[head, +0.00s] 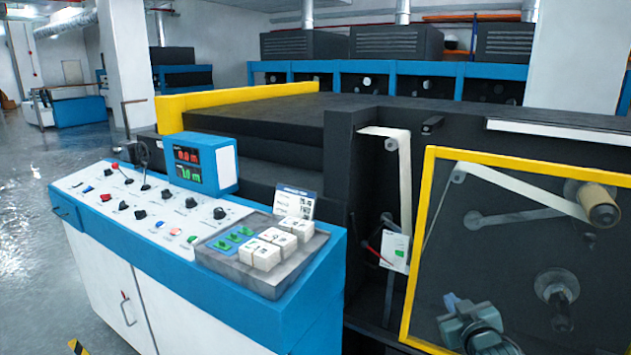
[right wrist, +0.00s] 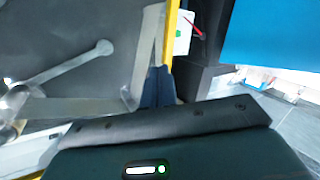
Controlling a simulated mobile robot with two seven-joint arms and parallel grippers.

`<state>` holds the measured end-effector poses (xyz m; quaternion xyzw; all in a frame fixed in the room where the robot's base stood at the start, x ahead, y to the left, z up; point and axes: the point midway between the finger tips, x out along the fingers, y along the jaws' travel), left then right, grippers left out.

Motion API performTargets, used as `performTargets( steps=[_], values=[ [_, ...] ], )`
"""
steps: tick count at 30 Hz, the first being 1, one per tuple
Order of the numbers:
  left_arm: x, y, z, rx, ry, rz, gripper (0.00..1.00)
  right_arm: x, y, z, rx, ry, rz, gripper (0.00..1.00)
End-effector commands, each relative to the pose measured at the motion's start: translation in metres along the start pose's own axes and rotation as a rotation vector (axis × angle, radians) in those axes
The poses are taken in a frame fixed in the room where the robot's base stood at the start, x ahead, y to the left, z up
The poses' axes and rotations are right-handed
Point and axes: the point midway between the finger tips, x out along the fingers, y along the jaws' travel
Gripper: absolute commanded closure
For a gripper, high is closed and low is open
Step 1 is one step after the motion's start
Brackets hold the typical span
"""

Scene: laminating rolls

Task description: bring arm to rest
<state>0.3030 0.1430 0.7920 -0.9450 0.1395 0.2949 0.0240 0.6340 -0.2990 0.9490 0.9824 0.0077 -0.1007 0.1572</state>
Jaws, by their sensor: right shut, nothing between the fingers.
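My right gripper (head: 452,304) is at the lower right of the head view, in front of the yellow-framed panel. Its fingers are together with nothing between them. In the right wrist view its closed blue-grey fingers (right wrist: 158,86) point toward the yellow frame edge. My left gripper is in neither view.
The yellow-framed panel (head: 429,190) covers rollers and a web on the dark machine (head: 345,150). A blue and white control console (head: 200,285) with knobs, a red-digit display (head: 203,163) and several small white blocks (head: 268,250) stands left. Glossy floor (head: 30,200) is open at far left.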

Motion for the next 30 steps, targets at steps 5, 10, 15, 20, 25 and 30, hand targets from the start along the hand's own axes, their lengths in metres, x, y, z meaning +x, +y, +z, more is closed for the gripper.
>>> performTargets(
  steps=[5,10,15,20,25,30],
  values=[
    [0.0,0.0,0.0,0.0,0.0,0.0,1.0,-0.065,-0.077,0.073,0.031,-0.094,-0.12,1.0],
    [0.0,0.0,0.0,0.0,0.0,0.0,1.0,-0.157,-0.147,0.13,0.097,-0.199,-0.237,1.0],
    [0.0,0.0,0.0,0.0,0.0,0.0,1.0,-0.242,-0.191,0.156,0.174,-0.289,-0.314,1.0],
    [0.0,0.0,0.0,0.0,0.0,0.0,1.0,-0.285,-0.208,0.161,0.22,-0.337,-0.345,1.0],
    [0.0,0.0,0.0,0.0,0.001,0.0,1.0,-0.296,-0.212,0.162,0.231,-0.35,-0.353,1.0],
    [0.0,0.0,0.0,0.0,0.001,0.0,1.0,-0.296,-0.212,0.162,0.231,-0.349,-0.352,1.0]
  ],
)
